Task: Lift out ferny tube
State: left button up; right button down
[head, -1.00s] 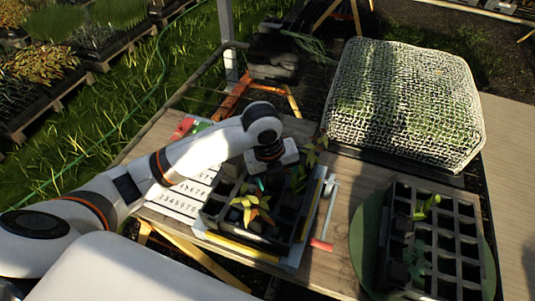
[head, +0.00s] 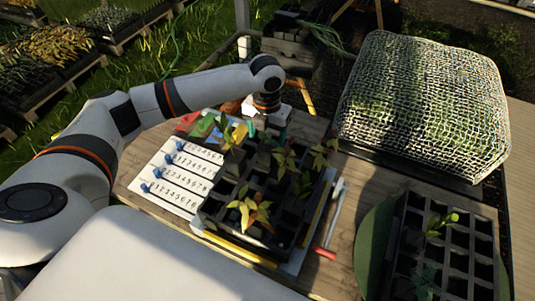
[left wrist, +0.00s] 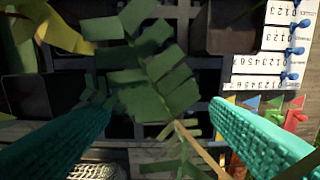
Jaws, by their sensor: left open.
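The ferny plant (left wrist: 150,70), with green paired leaflets on a thin pale stem, fills the middle of the left wrist view. Its stem runs down between my left gripper's teal fingers. My left gripper (left wrist: 158,108) is open, one finger on each side of the plant, with no grip on it. In the head view the left gripper (head: 276,122) points down over the far edge of the dark tube tray (head: 207,222). The ferny tube's own body is hidden by leaves. My right gripper is not in view.
Yellow-orange leafy plants (head: 250,208) stand in the same tray. A numbered white board (head: 180,178) and coloured flags lie beside it. A second dark tray (head: 405,225) stands on a green disc at right. A mesh-covered dome (head: 425,105) stands behind.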

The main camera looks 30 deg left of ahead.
aim_at(268, 145)
pick_arm(q)
jog(key=shift+f, duration=0.35)
notch_tip(268, 145, down, 4)
jog(key=shift+d+r+p, duration=0.1)
jog(key=shift+r+p, duration=0.1)
jog(key=shift+p, duration=0.75)
jog(key=shift+f, duration=0.45)
jog(key=c, duration=1.2)
